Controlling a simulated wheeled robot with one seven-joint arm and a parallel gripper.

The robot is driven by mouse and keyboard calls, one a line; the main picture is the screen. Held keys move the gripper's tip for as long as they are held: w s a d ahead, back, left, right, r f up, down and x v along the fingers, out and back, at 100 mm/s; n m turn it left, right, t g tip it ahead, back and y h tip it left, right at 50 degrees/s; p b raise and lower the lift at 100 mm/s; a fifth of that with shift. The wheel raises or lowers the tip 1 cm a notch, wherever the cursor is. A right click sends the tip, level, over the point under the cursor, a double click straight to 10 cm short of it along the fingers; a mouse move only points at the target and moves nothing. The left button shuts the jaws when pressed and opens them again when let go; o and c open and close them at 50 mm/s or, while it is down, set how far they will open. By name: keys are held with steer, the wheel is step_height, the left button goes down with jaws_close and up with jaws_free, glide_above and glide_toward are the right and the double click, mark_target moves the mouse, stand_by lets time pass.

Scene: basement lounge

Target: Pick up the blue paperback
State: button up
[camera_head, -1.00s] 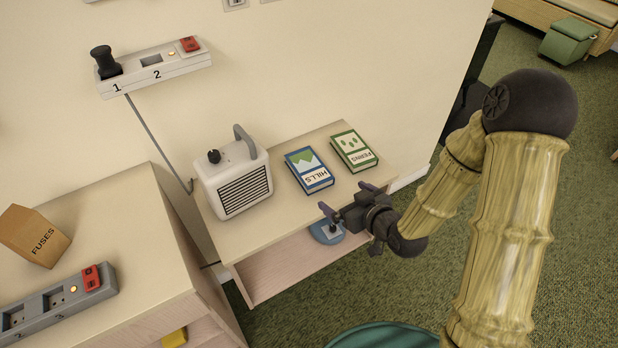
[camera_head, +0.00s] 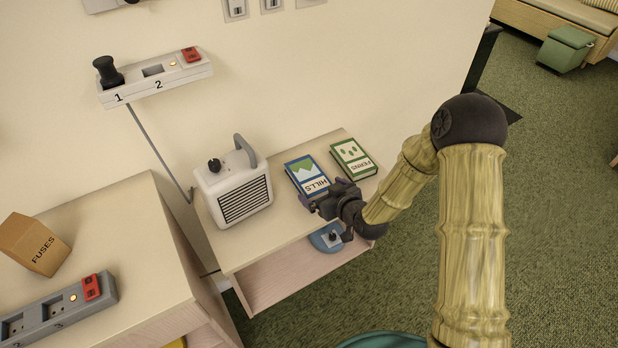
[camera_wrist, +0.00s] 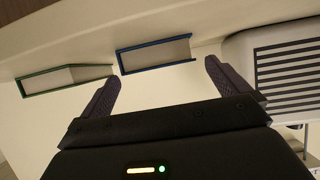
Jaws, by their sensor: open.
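The blue paperback (camera_head: 306,174), marked HILLS, lies flat on the light shelf top. It has a mountain picture on its cover. In the wrist view the blue paperback (camera_wrist: 153,54) shows edge-on, ahead of and between the two fingertips. My gripper (camera_head: 318,198) is at the near edge of the blue book, and in the head view it overlaps the book's near end. My gripper (camera_wrist: 160,72) is open with nothing between its fingers. I cannot tell whether a finger touches the book.
A green book (camera_head: 353,160), marked FERNS, lies just right of the blue one. A white heater (camera_head: 234,186) with a handle stands to the left. A blue round object (camera_head: 326,238) sits on the lower shelf. The wall is close behind.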

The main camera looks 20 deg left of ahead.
mark_target(315, 183)
steer(key=shift+w+a+f, duration=0.25)
steer(key=shift+w+a, duration=0.15)
steer(key=shift+r+x, duration=0.15)
steer(key=shift+x, duration=1.15)
steer(key=shift+r+x, duration=0.1)
steer(key=shift+x, duration=1.25)
steer(key=shift+w, duration=0.1)
steer(key=shift+c, duration=0.4)
steer(key=c, duration=1)
